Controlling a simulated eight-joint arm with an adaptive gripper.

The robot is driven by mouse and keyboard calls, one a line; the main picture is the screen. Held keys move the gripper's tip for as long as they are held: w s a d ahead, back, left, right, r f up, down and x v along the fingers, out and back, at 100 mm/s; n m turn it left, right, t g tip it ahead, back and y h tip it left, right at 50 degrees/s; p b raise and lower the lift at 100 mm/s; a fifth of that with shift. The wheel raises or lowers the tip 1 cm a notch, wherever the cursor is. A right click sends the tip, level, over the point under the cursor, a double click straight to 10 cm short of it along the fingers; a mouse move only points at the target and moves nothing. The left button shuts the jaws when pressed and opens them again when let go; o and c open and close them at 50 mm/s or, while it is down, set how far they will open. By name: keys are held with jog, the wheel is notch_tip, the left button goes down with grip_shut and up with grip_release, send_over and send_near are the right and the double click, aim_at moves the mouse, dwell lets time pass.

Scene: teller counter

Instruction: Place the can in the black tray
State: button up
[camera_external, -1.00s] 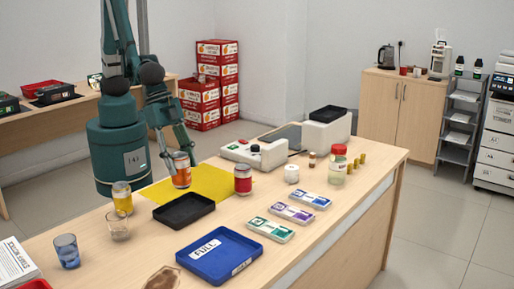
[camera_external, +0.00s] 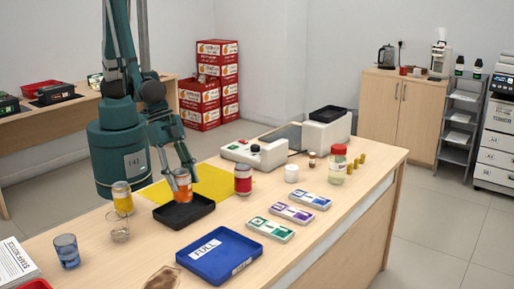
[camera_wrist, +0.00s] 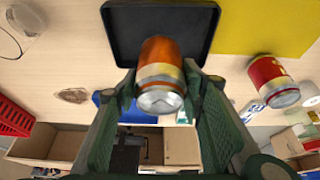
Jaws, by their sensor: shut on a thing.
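My gripper (camera_external: 180,179) is shut on an orange can (camera_external: 182,186). In the external view the can is over the back part of the black tray (camera_external: 186,218). In the wrist view the can (camera_wrist: 161,75) sits between my two green fingers (camera_wrist: 163,90), with the black tray (camera_wrist: 120,30) behind it. I cannot tell whether the can touches the tray floor. The tray lies on the counter and shows nothing else in it.
A red can (camera_external: 243,180) stands right of the tray on the counter, and a yellow can (camera_external: 122,198) stands left. A clear glass (camera_external: 118,229) is close to the tray's left. A blue tray (camera_external: 219,256) labelled FULL lies in front. A yellow mat (camera_external: 215,184) lies behind.

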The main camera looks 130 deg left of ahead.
aim_at(182, 190)
jog(key=shift+f+b, duration=0.45)
jog(key=shift+f, duration=1.6)
jog(key=shift+f, duration=0.2)
jog(key=o, duration=1.2)
jog(key=shift+r, duration=0.15)
jog(key=shift+p+v, duration=1.15)
jog(key=shift+v, duration=4.9)
jog(key=shift+r, duration=0.1)
